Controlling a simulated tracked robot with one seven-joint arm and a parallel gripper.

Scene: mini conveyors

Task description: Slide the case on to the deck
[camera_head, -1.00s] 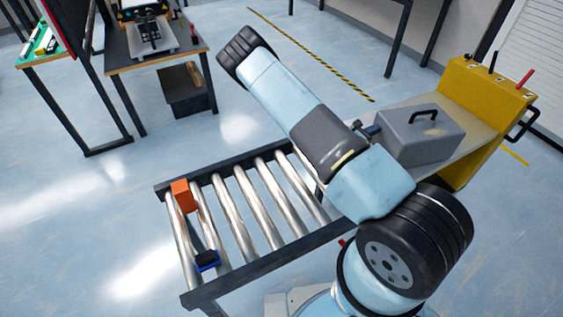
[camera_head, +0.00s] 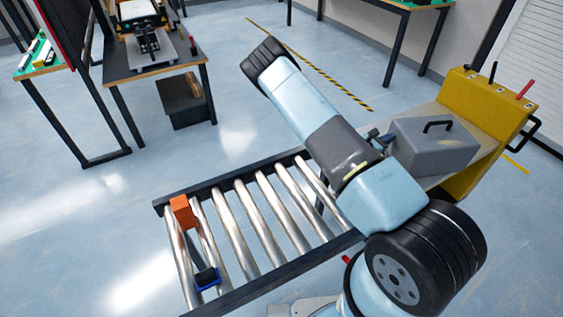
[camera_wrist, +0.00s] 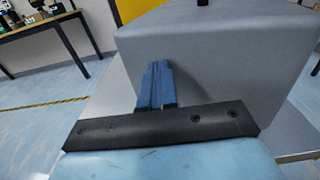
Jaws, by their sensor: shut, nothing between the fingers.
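The grey case (camera_head: 432,150) with a black handle on top sits upright on the flat pale deck (camera_head: 428,114), close to the yellow control end. Its near-left face fills much of the wrist view (camera_wrist: 215,60). My gripper (camera_head: 385,139) is at the left face of the case, on the roller side. In the wrist view its blue fingers (camera_wrist: 156,75) are shut together, with nothing between them, and point at that face. They look to be against it, though the exact contact is hard to tell. My arm hides part of the deck and the case's lower left side.
A roller conveyor (camera_head: 262,290) leads up to the deck's left side. An orange block (camera_head: 183,212) and a blue-and-black part (camera_head: 207,278) are at its far left end. The yellow control end (camera_head: 487,105) with levers stands beyond the case. Dark workbenches stand behind.

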